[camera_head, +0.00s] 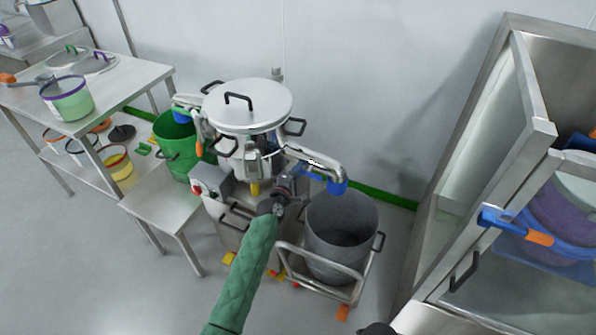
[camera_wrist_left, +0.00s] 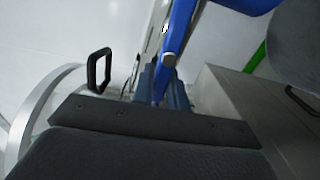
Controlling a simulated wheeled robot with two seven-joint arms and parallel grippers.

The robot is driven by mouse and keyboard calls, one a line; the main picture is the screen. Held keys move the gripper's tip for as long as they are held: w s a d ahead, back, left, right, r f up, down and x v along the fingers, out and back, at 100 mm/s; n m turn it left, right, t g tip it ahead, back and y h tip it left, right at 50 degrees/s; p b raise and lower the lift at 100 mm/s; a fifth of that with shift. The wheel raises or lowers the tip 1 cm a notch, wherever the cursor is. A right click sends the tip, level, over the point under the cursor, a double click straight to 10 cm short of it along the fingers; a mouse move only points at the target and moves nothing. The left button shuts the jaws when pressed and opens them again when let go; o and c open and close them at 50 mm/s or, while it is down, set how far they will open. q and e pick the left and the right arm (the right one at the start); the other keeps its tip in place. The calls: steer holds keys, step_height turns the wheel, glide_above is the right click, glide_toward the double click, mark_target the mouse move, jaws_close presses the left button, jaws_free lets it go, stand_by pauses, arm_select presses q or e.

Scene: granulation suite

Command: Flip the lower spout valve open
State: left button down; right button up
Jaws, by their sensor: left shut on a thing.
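The steel granulator (camera_head: 250,105) stands in the middle of the head view with its round lid on. A bent spout (camera_head: 318,160) comes out of its right side and ends in a blue tip above a grey bucket (camera_head: 345,222). A blue valve lever (camera_head: 312,172) lies just below the spout pipe. My left gripper (camera_head: 287,194), at the end of the green-sleeved arm, is at the lever's left end. In the left wrist view the blue lever (camera_wrist_left: 178,40) runs down between the fingers, which are shut on it. The fingertips are partly hidden in the head view.
The bucket sits on a low trolley (camera_head: 292,262) with a rail. A steel cabinet with an open door (camera_head: 490,150) stands at the right. A green bucket (camera_head: 178,145) and steel tables (camera_head: 130,85) are at the left. Open floor lies in front.

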arm_select(q)
steer(key=shift+f, duration=0.1)
arm_select(e)
steer(key=shift+f, duration=0.1)
